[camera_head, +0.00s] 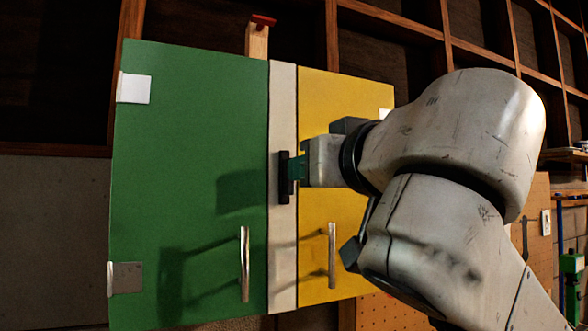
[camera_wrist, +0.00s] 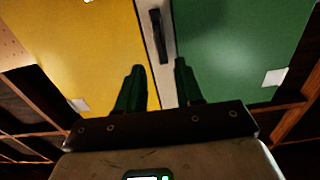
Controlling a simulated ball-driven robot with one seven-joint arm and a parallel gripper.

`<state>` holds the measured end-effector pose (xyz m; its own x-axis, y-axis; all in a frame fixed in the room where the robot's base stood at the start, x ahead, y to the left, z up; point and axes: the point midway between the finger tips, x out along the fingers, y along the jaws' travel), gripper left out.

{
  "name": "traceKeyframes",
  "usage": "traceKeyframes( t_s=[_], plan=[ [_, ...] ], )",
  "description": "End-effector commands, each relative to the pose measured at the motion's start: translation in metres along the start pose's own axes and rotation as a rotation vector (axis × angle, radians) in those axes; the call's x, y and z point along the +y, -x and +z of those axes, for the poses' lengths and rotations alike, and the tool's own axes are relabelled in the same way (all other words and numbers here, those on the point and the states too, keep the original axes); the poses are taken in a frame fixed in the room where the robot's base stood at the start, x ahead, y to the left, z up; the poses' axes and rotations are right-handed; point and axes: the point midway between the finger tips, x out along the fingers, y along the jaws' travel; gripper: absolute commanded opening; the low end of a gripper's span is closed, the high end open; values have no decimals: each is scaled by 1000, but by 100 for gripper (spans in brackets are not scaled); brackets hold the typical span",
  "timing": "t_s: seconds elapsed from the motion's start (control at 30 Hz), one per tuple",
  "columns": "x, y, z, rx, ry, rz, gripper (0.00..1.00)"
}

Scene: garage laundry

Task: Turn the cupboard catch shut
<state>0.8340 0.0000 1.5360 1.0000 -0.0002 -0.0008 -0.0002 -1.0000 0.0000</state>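The cupboard has a green door (camera_head: 190,130) and a yellow door (camera_head: 335,100), both flush beside a pale centre strip (camera_head: 284,95). The catch (camera_head: 283,185) is a dark bar standing upright on that strip. In the wrist view the catch (camera_wrist: 160,36) runs lengthwise along the strip. My gripper (camera_head: 294,168) is in front of the catch, with green fingers pointing at it. In the wrist view my gripper (camera_wrist: 159,66) is open, and one end of the catch shows between the fingertips. I cannot tell whether they touch it.
Silver handles stand out on the green door (camera_head: 244,264) and the yellow door (camera_head: 332,255). A wooden post with a red top (camera_head: 257,38) rises behind the cupboard. Wooden shelving (camera_head: 400,25) is behind, and a pegboard (camera_head: 385,312) is below right.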

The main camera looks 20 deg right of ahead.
Motion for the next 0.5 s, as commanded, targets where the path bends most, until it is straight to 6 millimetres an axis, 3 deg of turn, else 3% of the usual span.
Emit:
traceKeyframes(
  t_s=[0.2, 0.5],
  plan=[
    [1, -40, -2, -2, 0, 3, 36],
    [0, -68, -1, 1, 0, 1, 36]
  ],
)
